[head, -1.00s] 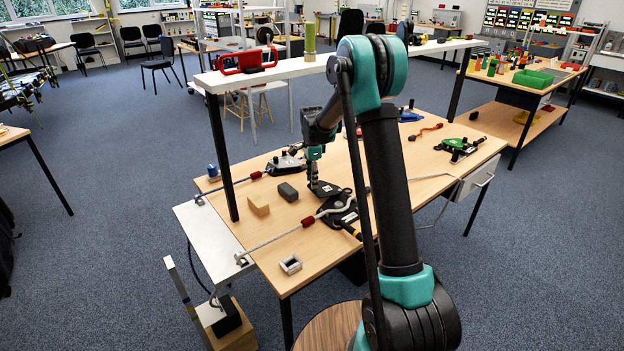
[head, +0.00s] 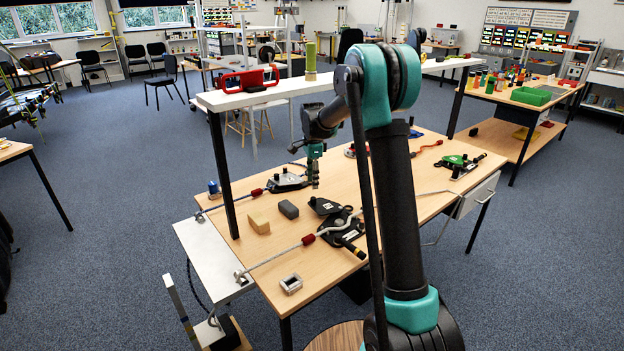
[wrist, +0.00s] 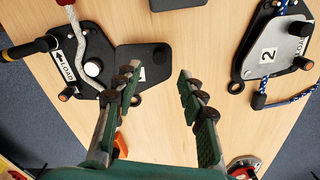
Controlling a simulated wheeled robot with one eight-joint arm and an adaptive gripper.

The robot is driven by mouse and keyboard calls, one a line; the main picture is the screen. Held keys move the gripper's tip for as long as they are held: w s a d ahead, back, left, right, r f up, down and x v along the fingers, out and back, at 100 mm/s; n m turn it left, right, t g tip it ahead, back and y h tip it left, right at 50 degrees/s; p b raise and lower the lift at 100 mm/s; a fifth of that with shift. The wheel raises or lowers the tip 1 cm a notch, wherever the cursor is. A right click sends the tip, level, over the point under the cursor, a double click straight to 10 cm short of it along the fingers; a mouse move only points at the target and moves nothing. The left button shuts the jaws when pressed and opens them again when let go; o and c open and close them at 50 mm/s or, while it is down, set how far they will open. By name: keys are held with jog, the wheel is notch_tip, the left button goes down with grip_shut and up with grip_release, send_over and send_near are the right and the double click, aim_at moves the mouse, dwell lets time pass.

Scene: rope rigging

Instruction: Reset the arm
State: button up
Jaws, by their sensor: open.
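My gripper (head: 315,184) hangs open and empty above the table, pointing down. My arm reaches over from the right.
A device marked 2 (wrist: 272,48) on a blue rope is at the wrist view's right. A dark block (head: 289,209), a wooden block (head: 259,222) and a metal frame piece (head: 291,284) lie on the table (head: 330,265). A white overhead shelf (head: 290,89) crosses behind the arm.

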jog(key=s+d+f+n+t, duration=0.1)
jog(key=s+d+n, duration=0.3)
jog(key=s, duration=0.8)
jog(key=s+d+f+n+t, duration=0.1)
jog(key=s+d+n, duration=0.3)
jog(key=s, duration=0.9)
jog(key=s+d+f+n+t, duration=0.2)
jog(key=s+d+n, duration=0.2)
jog(key=s, duration=0.9)
jog(key=n, duration=0.3)
jog(key=shift+s+f, duration=0.15)
jog(key=shift+f, duration=0.25)
